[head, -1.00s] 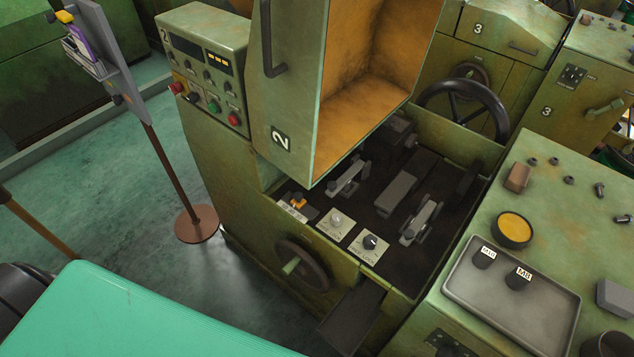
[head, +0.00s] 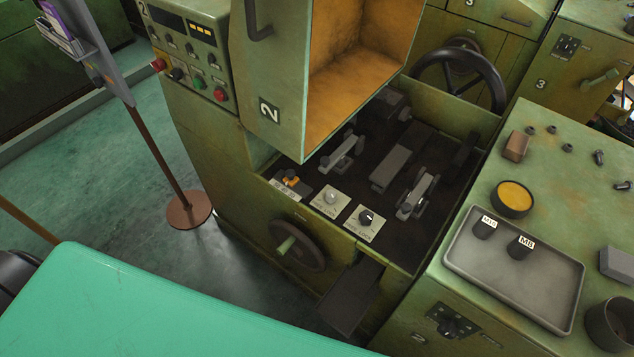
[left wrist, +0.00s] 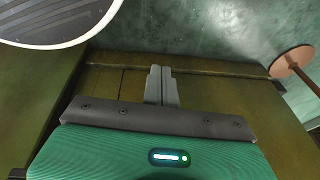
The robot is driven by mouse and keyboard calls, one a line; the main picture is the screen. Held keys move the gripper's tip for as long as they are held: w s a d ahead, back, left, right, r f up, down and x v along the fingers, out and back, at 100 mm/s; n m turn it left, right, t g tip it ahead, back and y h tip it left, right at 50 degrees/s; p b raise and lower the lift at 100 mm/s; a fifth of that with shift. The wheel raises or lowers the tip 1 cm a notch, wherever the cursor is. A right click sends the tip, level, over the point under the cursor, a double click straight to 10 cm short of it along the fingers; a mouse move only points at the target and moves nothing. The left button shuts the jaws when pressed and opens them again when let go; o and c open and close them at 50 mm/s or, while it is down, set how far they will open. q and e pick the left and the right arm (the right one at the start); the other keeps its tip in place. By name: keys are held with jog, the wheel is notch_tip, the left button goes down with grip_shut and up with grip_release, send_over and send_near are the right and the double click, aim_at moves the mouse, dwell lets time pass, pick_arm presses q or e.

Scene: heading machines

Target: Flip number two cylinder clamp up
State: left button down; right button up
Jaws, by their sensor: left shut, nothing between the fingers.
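Machine 2 (head: 200,150) stands open, with its guard hood (head: 268,70) raised. In its dark bed are two grey clamp-like fittings, a rear one (head: 342,153) and a front one (head: 416,196). A flat grey block (head: 398,168) lies between them. I cannot tell which fitting is the cylinder clamp. My left gripper (left wrist: 161,70) is shut and empty in the left wrist view, in front of an olive machine panel (left wrist: 215,90). No clamp shows in that view. My right gripper is in neither view.
A selector knob (head: 366,217) and an orange-tipped switch (head: 291,181) sit at the bed's front edge. A handwheel (head: 297,245) juts out below. A grey tray (head: 470,275) is at the right. A sign stand's round base (head: 190,210) stands on open floor at the left.

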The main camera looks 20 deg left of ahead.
pick_arm(q)
jog(key=w+r+m+t+h+b, duration=0.1)
jog(key=w+r+m+t+b, duration=0.1)
jog(key=w+r+m, duration=0.9)
jog(key=w+d+r+m+t+h+b, duration=0.1)
jog(key=w+r+m+t, duration=0.4)
jog(key=w+r+m, duration=0.5)
jog(key=w+d+r+m+t+h+b, duration=0.1)
jog(key=w+r+m+t+h+b, duration=0.1)
jog(key=w+r+m, duration=0.9)
jog(key=shift+w+d+r+m+t+h+b, duration=0.15)
jog(key=shift+r+m+t+b, duration=0.3)
jog(key=shift+r, duration=0.3)
jog(key=shift+w+d+r+m+t+h+b, duration=0.15)
jog(key=shift+r+m+t+b, duration=0.2)
jog(key=shift+r+m+b, duration=0.25)
jog(key=shift+w+a+r+m, duration=0.2)
jog(key=shift+w+m, duration=0.1)
jog(key=shift+m, duration=0.35)
